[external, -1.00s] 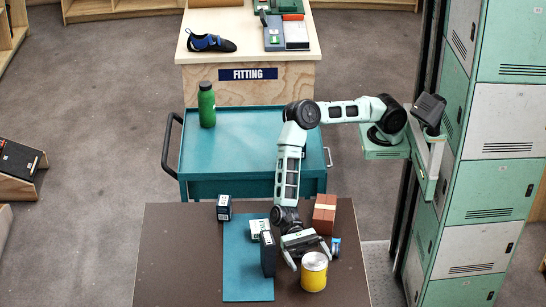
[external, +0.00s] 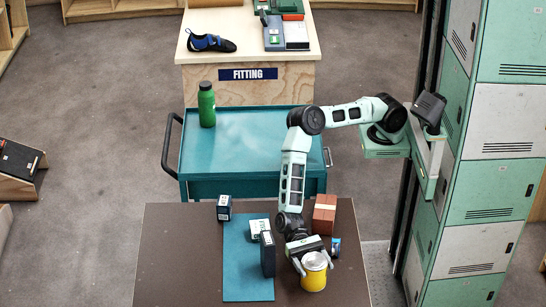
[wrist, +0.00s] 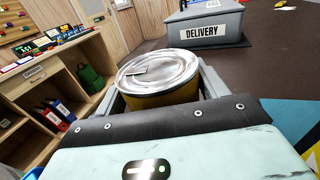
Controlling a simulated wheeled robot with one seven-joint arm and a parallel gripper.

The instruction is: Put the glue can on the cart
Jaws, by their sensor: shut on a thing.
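The glue can is a yellow can (external: 313,279) with a silver lid, upright on the brown table near its front right. My gripper (external: 313,268) is around the can from behind, one finger on each side, shut on it. In the wrist view the can (wrist: 158,78) fills the space between the fingers, its metal lid on top. The cart (external: 240,150) is teal with a black handle on its left, and stands behind the table. A green bottle (external: 207,104) stands on its left back part; the rest of its top is clear.
On the table stand a dark box (external: 268,254), a white-green box (external: 258,229), a small navy box (external: 224,208), a reddish-brown block (external: 325,214) and a small blue item (external: 336,247). A teal mat (external: 240,283) lies left of the can. Lockers (external: 500,120) rise at right.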

